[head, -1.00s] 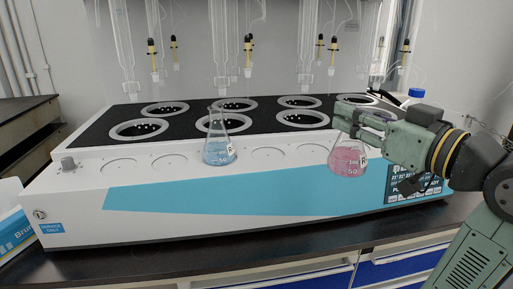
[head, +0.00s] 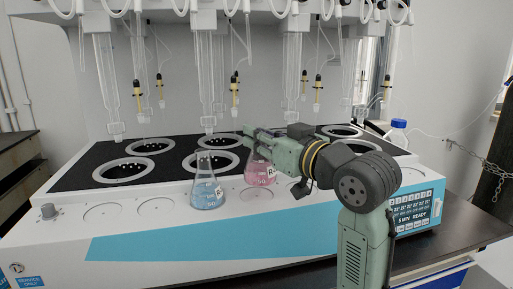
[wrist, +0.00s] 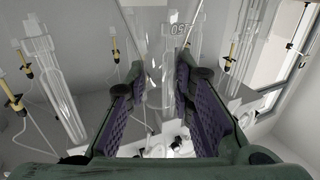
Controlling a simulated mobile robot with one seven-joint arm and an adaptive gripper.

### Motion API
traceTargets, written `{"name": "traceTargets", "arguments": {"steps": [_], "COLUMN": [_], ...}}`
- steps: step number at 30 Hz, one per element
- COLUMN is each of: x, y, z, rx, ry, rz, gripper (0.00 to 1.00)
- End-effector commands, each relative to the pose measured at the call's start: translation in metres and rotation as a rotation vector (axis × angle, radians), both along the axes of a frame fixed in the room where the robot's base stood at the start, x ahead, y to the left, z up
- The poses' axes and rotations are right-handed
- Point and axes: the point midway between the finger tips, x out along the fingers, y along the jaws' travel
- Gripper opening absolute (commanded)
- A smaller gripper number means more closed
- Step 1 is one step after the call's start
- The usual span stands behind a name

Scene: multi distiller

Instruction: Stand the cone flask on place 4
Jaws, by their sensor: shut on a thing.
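A cone flask with pink liquid (head: 260,174) is held upright by its upper part in my gripper (head: 252,135). It hangs over the white front ledge, just right of the blue flask and close to a shallow round place (head: 256,194), fourth from the left. I cannot tell whether its base touches the ledge. A cone flask with blue liquid (head: 207,194) stands on the third place from the left. In the wrist view, my purple-padded fingers (wrist: 161,95) are on either side of clear glass; its outline is faint.
The distiller's black top (head: 75,180) has several ringed heating wells (head: 126,171) behind the ledge. Glass tubes (head: 107,90) hang above them. Empty places (head: 103,212) lie left of the blue flask. A blue-capped bottle (head: 397,135) stands at the back right.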

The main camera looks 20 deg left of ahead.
Motion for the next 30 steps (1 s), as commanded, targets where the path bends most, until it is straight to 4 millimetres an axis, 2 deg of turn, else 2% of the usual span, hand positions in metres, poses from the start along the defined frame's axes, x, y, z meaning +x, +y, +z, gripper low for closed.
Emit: {"name": "traceTargets", "arguments": {"steps": [5, 14, 29, 30], "x": [0.004, 0.004, 0.004, 0.004], "y": [0.011, 0.011, 0.011, 0.011], "z": [-0.003, -0.034, -0.043, -0.043], "rx": [0.001, 0.002, 0.001, 0.001], "ry": [0.000, 0.001, -0.001, 0.001], "rz": [0.000, 0.000, 0.000, 0.000], "gripper": [0.00, 0.00, 0.00, 0.23]}}
